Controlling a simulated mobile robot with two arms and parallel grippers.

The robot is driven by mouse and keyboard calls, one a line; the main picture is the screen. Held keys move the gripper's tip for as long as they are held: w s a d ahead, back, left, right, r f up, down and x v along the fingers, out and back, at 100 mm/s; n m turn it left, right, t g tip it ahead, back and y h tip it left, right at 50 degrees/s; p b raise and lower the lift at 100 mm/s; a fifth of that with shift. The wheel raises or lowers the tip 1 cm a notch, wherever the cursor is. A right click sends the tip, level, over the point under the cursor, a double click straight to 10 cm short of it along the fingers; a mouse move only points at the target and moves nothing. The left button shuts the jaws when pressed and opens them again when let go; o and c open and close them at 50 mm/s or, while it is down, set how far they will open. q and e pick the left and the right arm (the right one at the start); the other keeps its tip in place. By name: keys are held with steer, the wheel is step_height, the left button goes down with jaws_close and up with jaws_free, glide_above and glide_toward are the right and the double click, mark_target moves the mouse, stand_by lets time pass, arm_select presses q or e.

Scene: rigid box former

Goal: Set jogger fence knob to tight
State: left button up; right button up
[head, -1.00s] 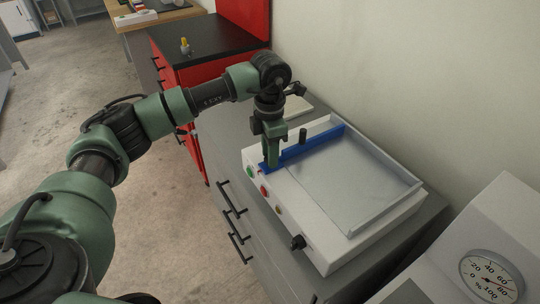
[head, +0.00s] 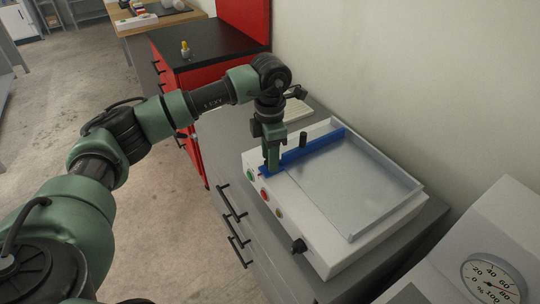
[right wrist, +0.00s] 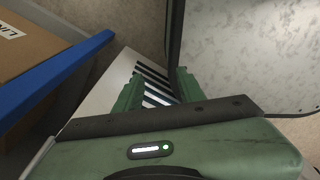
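The white jogger (head: 335,245) stands on a grey cabinet, with a shallow tray (head: 350,185) in its top. A blue fence (head: 318,146) runs along the tray's far left side, with a short black upright post (head: 303,139) beside it. A black knob (head: 299,245) sits on the jogger's front face; its setting is too small to read. My left gripper (head: 272,166) points down at the near left end of the fence; contact and finger gap are unclear. My right gripper (right wrist: 158,88) is open and empty in the right wrist view, and I cannot make it out in the head view.
Green (head: 251,175), red (head: 264,195) and yellow (head: 279,212) buttons line the jogger's front. A percent dial (head: 491,278) is at the lower right. A red cabinet (head: 200,75) stands behind, and a wall is close on the right. In the right wrist view, a blue bar (right wrist: 55,85) edges a cardboard box (right wrist: 30,50).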

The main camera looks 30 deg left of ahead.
arm_select(q)
step_height(320, 180, up, 8)
steer(key=shift+f+b, duration=0.1)
steer(key=shift+b, duration=0.45)
stand_by(0.3)
